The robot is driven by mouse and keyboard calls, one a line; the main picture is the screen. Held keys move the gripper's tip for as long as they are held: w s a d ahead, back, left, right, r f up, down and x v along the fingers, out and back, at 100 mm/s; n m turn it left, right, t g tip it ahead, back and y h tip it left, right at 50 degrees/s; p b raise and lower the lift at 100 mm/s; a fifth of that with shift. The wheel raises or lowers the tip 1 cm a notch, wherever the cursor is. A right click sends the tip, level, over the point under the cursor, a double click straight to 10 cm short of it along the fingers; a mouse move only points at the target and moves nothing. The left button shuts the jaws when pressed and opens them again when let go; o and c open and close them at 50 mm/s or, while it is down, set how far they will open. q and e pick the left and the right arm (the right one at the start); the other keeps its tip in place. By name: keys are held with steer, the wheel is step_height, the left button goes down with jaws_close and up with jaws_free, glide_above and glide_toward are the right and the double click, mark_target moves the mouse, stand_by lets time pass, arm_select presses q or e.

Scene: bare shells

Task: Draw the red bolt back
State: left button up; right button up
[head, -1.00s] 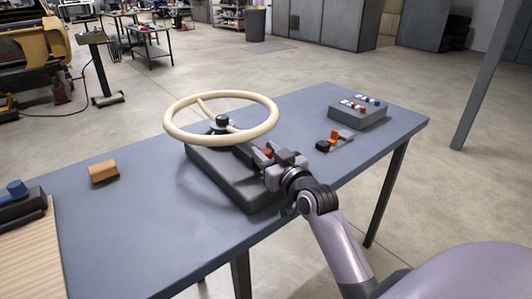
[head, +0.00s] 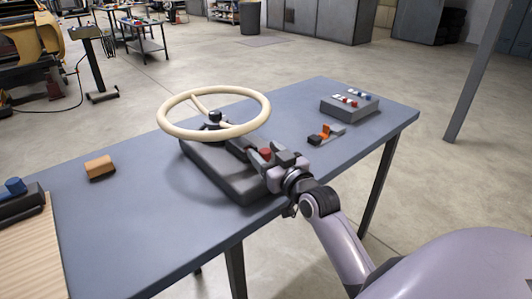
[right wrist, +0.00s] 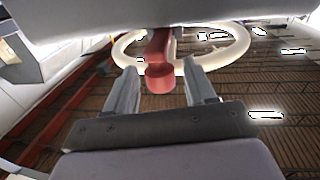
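The red bolt (head: 265,153) is at the near right end of the dark grey box (head: 222,175) under the cream wheel. In the right wrist view its red knob (right wrist: 160,78) points toward the camera, with a red shaft behind it. My right gripper (head: 271,162) is at the box's near right edge. In the right wrist view its two fingers (right wrist: 162,88) stand apart, one on each side of the knob, with a gap showing on both sides. My left gripper is not in view.
The cream wheel (head: 165,128) stands over the box. An orange and black lever piece (head: 326,131) and a grey box with red and blue switches (head: 350,107) are on the blue table (head: 130,225) to the right. A tan block (head: 100,168) lies left.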

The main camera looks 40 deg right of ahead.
steer(key=s, duration=0.7)
steer(key=shift+a, duration=0.3)
stand_by(0.4)
steer(key=s+a+f+n+g+y, duration=0.2)
steer(key=s+a+f+g, duration=0.7)
steer(key=f, duration=0.4)
steer(key=s+a+f+g, duration=0.1)
steer(key=s+f+g, duration=0.15)
steer(key=s, duration=0.45)
steer(key=s+a+f+g, duration=0.1)
steer(key=s+f+g, duration=0.15)
steer(key=s, duration=0.45)
steer(key=w+a+f+n+t+y+p, duration=0.1)
steer(key=w+a+f+t+p, duration=0.1)
steer(key=w+f+t, duration=0.4)
steer(key=shift+a+f+y, duration=0.2)
steer(key=shift+a+y, duration=0.2)
steer(key=shift+a, duration=0.05)
